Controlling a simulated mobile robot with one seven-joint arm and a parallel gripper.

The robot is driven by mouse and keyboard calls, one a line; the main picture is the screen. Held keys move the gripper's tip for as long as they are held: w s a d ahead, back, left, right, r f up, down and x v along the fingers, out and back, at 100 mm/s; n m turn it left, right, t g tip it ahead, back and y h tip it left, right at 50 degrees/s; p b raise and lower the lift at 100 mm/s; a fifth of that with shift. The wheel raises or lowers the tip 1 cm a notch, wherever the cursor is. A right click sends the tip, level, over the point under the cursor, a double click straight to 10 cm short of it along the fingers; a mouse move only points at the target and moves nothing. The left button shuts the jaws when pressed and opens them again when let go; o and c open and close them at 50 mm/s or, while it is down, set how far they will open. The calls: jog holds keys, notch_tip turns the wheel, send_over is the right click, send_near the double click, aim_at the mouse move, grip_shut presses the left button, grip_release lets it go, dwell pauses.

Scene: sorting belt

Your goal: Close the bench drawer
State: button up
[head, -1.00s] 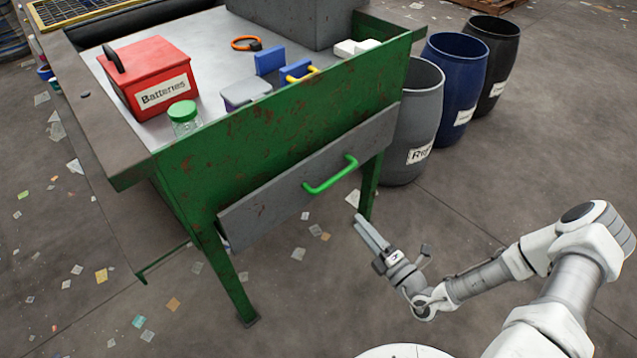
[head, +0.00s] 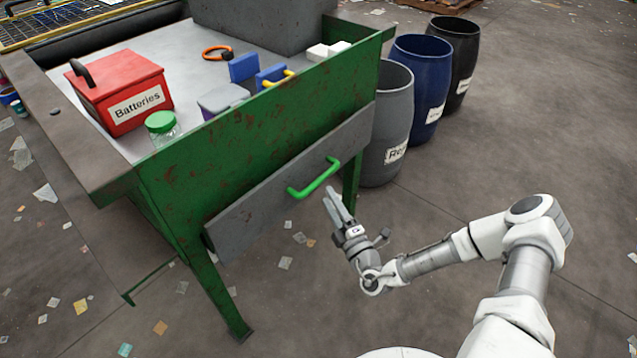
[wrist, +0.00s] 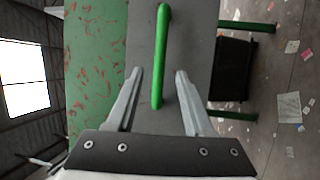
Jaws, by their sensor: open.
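The bench drawer shows as a grey front panel (head: 262,200) on the near side of the green bench. It stands a little proud of the green side; how far it is pulled out I cannot tell. Its green bar handle (head: 314,178) runs along the front. My gripper (head: 336,192) is open and empty, just in front of and below the handle's right end, with a small gap. In the wrist view the handle (wrist: 160,50) appears between my two fingers (wrist: 158,75), with the grey drawer front (wrist: 190,40) behind it.
On the bench top are a red Batteries box (head: 122,92), a green-lidded jar (head: 161,127) and several small items. A grey barrel (head: 391,120), a blue barrel (head: 420,85) and a black barrel (head: 455,50) stand right of the bench. Paper scraps litter the floor, which is open at front right.

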aim_at(319, 179)
jog(key=b+x, duration=0.1)
jog(key=x, duration=0.6)
jog(key=shift+w+a+r, duration=0.1)
jog(key=shift+w+a, duration=0.05)
grip_shut()
dwell(1.2)
